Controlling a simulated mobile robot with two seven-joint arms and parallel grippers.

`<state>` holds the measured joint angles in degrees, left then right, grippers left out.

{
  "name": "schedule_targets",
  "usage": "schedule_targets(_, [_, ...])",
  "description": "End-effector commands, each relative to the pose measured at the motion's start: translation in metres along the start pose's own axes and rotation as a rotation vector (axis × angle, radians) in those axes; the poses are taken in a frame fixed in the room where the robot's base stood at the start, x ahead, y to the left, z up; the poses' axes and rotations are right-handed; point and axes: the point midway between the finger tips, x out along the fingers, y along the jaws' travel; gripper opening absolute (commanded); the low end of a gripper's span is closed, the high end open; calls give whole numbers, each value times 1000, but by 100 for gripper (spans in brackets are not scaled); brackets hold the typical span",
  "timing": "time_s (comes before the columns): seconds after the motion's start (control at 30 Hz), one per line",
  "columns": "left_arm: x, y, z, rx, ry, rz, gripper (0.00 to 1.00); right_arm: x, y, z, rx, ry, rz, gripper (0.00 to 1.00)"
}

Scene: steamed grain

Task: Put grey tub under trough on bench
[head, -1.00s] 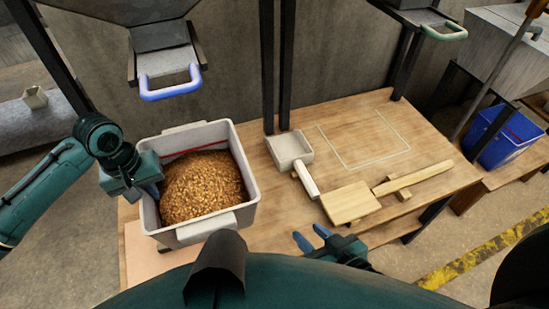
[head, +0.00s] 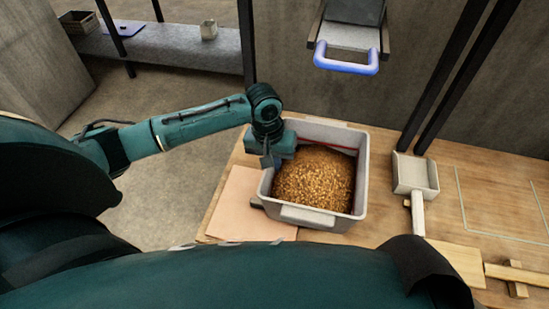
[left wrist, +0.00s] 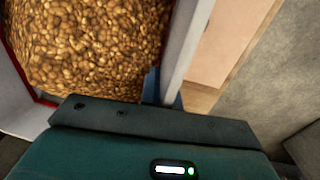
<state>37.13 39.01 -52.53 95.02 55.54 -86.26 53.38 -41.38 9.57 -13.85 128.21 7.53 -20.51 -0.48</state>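The grey tub (head: 308,217), heaped with golden grain (head: 315,178), sits upright on the wooden bench, partly over a pale pinkish board. My left gripper (head: 271,161) is at the tub's left wall. In the left wrist view, its blue fingers (left wrist: 163,90) lie on both sides of the tub wall (left wrist: 181,45), one inside and one outside, closed on it. A grey trough-like chute (head: 348,37) with a blue handle (head: 346,61) hangs behind and above the tub. My right gripper is not in view.
A pale scoop (head: 415,178) lies just right of the tub. A thin outlined rectangle (head: 460,200) marks bare bench further right, with wooden pieces (head: 515,274) in front. Dark posts (head: 440,90) rise behind the bench. The pinkish board (head: 240,205) lies left of the tub.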

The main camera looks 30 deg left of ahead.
Motion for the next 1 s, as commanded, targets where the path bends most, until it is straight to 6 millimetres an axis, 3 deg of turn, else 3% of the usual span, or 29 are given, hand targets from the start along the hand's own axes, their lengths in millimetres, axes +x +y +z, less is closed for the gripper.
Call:
schedule_targets(0.07, [-2,4,-3,2,11,16,0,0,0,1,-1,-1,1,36])
schedule_targets(0.4, [30,0,-4,2,12,15,0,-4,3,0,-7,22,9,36])
schedule_targets(0.87, [34,0,-3,1,11,15,0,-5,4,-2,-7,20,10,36])
schedule_targets(0.9, [40,-5,0,0,0,-1,7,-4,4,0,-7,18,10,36])
schedule_targets(1.0, [40,-5,0,0,0,-2,15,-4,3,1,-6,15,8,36])
